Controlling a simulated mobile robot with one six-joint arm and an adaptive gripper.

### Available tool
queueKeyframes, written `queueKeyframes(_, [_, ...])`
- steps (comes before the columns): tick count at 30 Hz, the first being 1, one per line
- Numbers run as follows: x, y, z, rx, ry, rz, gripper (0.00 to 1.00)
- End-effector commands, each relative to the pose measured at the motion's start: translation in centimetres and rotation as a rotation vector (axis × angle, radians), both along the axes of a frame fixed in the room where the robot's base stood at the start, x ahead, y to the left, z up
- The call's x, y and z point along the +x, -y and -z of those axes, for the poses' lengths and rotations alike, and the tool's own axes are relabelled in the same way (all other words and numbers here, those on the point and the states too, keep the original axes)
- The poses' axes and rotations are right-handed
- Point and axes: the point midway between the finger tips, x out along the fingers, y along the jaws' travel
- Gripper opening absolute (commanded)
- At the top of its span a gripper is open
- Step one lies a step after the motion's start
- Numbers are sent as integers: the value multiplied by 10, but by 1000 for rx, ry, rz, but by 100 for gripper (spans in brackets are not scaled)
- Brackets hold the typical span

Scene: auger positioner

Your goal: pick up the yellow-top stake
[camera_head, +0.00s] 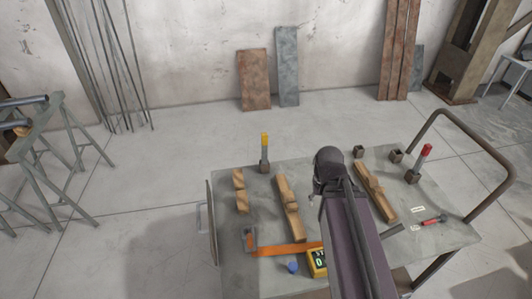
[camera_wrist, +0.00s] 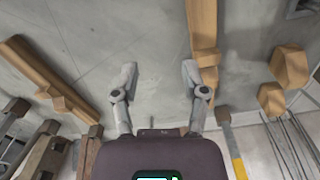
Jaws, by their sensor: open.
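The yellow-top stake (camera_head: 265,152) stands upright in a dark block at the back left of the table. It also shows in the wrist view (camera_wrist: 235,150), at the lower right, with its yellow end toward the bottom edge. My gripper (camera_wrist: 158,74) is open with nothing between its fingers, above the grey tabletop. In the wrist view the stake is to the right of both fingers and apart from them. In the head view my dark arm covers the middle of the table and hides the fingers.
Long wooden pieces lie left (camera_head: 290,208) and right (camera_head: 375,192) of my arm. Short wooden pieces (camera_head: 240,190) lie near the stake. A red-top stake (camera_head: 419,164) stands at the right. An orange tool (camera_head: 285,249) and a yellow meter (camera_head: 317,262) lie in front. A rail (camera_head: 480,150) bounds the right end.

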Motion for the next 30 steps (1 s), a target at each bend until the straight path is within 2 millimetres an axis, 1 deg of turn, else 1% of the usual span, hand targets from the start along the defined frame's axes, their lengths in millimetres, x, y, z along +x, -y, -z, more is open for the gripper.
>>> queueKeyframes(2, [0,0,0,0,0,0,57])
queueKeyframes(3, [0,0,0,0,0,0,66])
queueKeyframes(4, [0,0,0,0,0,0,71])
queueKeyframes(8, [6,-2,-3,0,0,-3,71])
queueKeyframes(11, [18,-5,-10,0,0,-10,71])
queueKeyframes(14, [38,-12,-20,0,0,-22,71])
queueKeyframes(17, [65,-22,-34,0,0,-39,71])
queueKeyframes(19, [88,-33,-45,0,0,-55,71])
queueKeyframes(23, [134,-58,-68,0,0,-89,71])
queueKeyframes(24, [149,-67,-76,0,0,-99,71])
queueKeyframes(26, [170,-79,-86,0,0,-113,71])
queueKeyframes(27, [184,-87,-93,0,0,-123,71])
queueKeyframes(30, [218,-109,-110,-1,0,-146,71])
